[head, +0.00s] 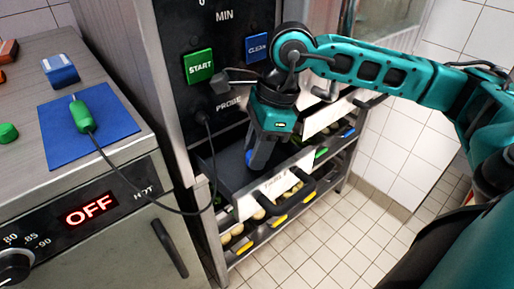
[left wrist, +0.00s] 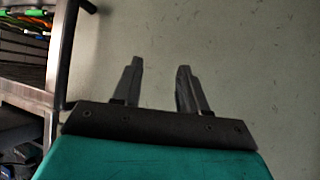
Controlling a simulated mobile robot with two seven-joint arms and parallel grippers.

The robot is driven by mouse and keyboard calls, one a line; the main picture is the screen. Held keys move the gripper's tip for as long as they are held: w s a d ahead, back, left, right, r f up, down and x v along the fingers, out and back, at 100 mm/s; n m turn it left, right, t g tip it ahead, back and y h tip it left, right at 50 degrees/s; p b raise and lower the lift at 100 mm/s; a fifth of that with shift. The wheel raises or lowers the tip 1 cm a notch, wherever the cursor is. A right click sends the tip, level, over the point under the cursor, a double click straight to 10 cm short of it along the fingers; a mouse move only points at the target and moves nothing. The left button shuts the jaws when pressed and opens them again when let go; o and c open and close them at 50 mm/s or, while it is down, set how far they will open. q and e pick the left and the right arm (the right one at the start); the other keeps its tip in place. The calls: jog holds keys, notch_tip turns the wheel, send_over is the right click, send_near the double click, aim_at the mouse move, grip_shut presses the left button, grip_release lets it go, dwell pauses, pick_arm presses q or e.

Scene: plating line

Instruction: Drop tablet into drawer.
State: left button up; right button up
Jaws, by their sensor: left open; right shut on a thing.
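My right gripper (head: 259,150) points down over an open drawer in the front of the black machine. It is shut on a small blue thing, which I take to be the tablet (head: 252,160); the fingers hide much of it. The drawer (head: 226,172) has a dark inside and a pale labelled front. The tablet is over or inside the drawer; I cannot tell whether it touches the bottom. My left gripper (left wrist: 158,82) is open and empty in the left wrist view, facing a plain pale surface. It is not in the head view.
A counter at left holds a blue mat (head: 62,140) with a green-handled probe (head: 82,116), whose cable hangs beside the drawer. The machine has a green START button (head: 198,67) and a blue button (head: 259,48). A rack (head: 235,256) of bins stands below the drawer. Tiled floor is clear at right.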

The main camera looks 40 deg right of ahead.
jog(key=shift+s, duration=0.1)
pick_arm(q)
jog(key=shift+f+b, duration=0.4)
jog(key=shift+b, duration=0.2)
pick_arm(e)
jog(key=shift+f, duration=0.55)
pick_arm(q)
jog(key=shift+w+d+r, duration=0.1)
jog(key=shift+d+r, duration=0.15)
jog(key=shift+r, duration=0.05)
pick_arm(e)
jog(key=o, duration=1)
jog(key=shift+r+p, duration=0.5)
pick_arm(q)
jog(key=r+p, duration=0.3)
jog(key=shift+s+a, duration=0.25)
jog(key=shift+a, duration=0.1)
pick_arm(e)
jog(key=v, duration=1.2)
